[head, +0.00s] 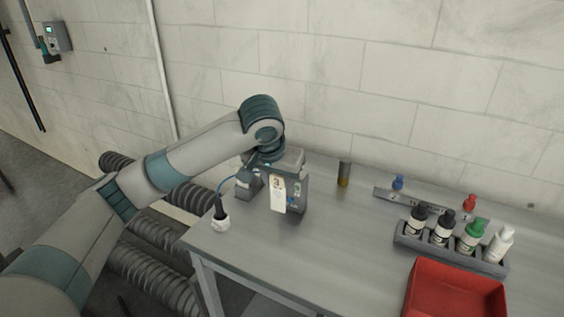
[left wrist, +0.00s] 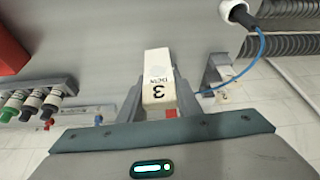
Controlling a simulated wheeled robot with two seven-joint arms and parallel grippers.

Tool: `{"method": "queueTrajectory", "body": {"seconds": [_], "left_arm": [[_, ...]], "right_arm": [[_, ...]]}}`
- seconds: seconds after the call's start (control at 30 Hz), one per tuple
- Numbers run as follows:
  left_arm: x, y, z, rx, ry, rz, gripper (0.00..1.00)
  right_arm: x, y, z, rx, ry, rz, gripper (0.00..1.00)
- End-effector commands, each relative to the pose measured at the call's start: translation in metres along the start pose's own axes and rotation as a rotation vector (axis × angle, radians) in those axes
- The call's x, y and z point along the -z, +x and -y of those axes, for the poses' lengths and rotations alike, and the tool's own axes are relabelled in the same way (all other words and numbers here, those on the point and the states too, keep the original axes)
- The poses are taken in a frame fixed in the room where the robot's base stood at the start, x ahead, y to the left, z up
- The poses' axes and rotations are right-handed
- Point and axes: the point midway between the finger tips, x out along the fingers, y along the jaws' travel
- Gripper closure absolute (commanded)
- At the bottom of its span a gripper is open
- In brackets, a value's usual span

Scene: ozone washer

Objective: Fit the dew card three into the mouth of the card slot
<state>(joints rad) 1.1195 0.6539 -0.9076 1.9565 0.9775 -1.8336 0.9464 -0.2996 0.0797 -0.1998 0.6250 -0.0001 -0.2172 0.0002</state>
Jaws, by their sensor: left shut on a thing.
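The dew card three (head: 278,196) is a white card marked 3, hanging upright over the left part of the bench. My left gripper (head: 286,188) is shut on it. In the left wrist view the card (left wrist: 157,68) sits between the two grey fingers (left wrist: 158,88), its "3" readable and its far end sticking out past them. A small grey block (head: 249,187) stands just left of the gripper, partly hidden behind it; it also shows in the left wrist view (left wrist: 221,72). I cannot tell whether it is the card slot, and no slot mouth is clearly visible. My right gripper is not in view.
A white pot with a black probe and blue cable (head: 220,217) stands at the bench's left edge. A dark cylinder (head: 344,174) is near the wall. A bottle rack (head: 405,238), numbered rail (head: 385,195) and red tray (head: 455,290) are at right. The bench's middle is clear.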

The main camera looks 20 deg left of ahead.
Motion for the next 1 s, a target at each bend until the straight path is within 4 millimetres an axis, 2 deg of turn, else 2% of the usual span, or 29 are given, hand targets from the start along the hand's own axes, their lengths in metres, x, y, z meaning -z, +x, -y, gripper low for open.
{"method": "queueTrajectory", "body": {"seconds": [0.03,0.1,0.2,0.33,0.5,1.0], "left_arm": [[-0.023,0.006,-0.004,0.003,-0.002,0.001,0.9],[-0.048,0.008,-0.01,0.004,-0.013,0.004,0.9],[-0.077,0.009,-0.014,0.005,-0.029,0.008,0.9],[-0.101,0.009,-0.018,0.004,-0.041,0.013,0.9],[-0.11,0.009,-0.019,0.004,-0.048,0.014,0.9],[-0.109,0.009,-0.019,0.003,-0.048,0.014,0.9]], "right_arm": [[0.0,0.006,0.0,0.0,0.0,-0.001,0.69],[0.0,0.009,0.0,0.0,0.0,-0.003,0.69],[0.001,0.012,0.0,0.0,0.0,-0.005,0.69],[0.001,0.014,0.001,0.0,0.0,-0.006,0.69],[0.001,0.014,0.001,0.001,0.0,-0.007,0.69],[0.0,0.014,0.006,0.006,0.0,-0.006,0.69]]}}
